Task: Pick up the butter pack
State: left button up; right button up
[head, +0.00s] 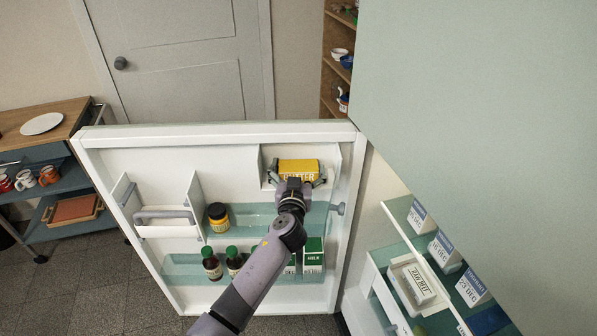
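The butter pack (298,166), a yellow and white box marked BUTTER, sits in the top right compartment of the open fridge door (115,136). My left gripper (296,174) is right in front of it, hiding its lower part. Its fingers are spread wide, one toward each side of the pack. I cannot tell whether either finger touches it. My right gripper is out of view.
Below are a yellow-labelled jar (218,217), green-capped bottles (211,263) and a milk carton (314,255) on the door shelves. The compartment's side walls stand close around the gripper. Fridge shelves with boxes (444,250) are at right. A cart (62,182) stands at left.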

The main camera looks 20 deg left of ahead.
pick_arm(q)
jog(key=c, duration=0.8)
jog(key=shift+r, duration=0.15)
